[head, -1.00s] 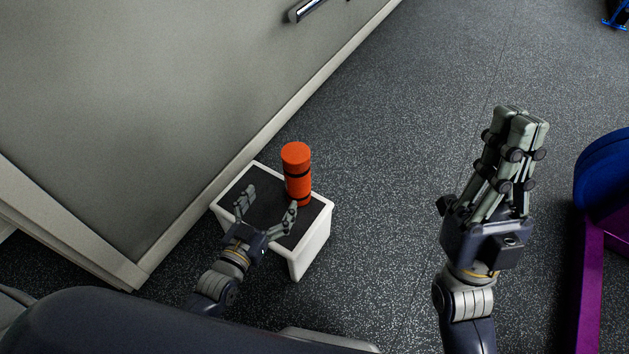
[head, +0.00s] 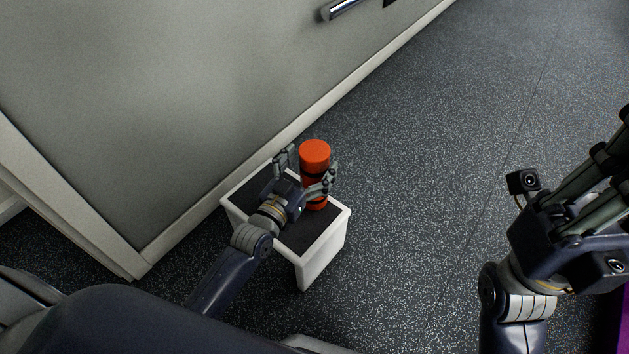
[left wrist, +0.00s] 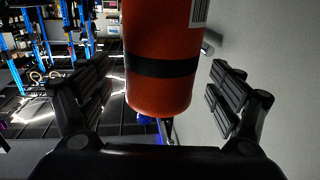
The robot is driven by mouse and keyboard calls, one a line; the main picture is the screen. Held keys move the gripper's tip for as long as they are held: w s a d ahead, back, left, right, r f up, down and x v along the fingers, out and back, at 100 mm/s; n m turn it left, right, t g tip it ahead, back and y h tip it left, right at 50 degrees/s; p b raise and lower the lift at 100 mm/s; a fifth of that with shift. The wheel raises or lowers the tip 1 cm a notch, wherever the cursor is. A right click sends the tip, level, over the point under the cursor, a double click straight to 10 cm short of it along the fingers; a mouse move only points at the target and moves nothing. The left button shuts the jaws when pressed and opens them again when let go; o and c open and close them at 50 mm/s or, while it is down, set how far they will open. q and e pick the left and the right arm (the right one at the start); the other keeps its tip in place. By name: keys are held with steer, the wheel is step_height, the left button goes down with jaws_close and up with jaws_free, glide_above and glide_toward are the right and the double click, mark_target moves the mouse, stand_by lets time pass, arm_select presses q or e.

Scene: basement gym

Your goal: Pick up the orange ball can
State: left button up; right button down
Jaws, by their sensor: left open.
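The orange ball can (head: 314,153), with dark bands, stands upright on a small white stand with a dark top (head: 322,250). My left gripper (head: 307,169) is open, with a finger on either side of the can; its hand hides part of the can's lower body. In the left wrist view the can (left wrist: 160,28) fills the middle between the two spread fingers (left wrist: 160,92). Gaps show on both sides there, so the fingers are not closed on it. My right gripper (head: 600,180) is at the right edge, away from the can, its fingertips cut off by the frame.
A grey wall panel (head: 190,90) with a pale baseboard runs close behind the stand. A metal handle (head: 340,9) shows on it at the top. The dark speckled floor (head: 420,180) right of the stand is clear.

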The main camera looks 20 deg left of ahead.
arm_select(q)
steer(key=shift+w+d, duration=0.15)
steer(key=shift+w, duration=0.8)
steer(key=shift+c, duration=0.2)
steer(key=c, duration=1.6)
steer(key=shift+r, duration=0.1)
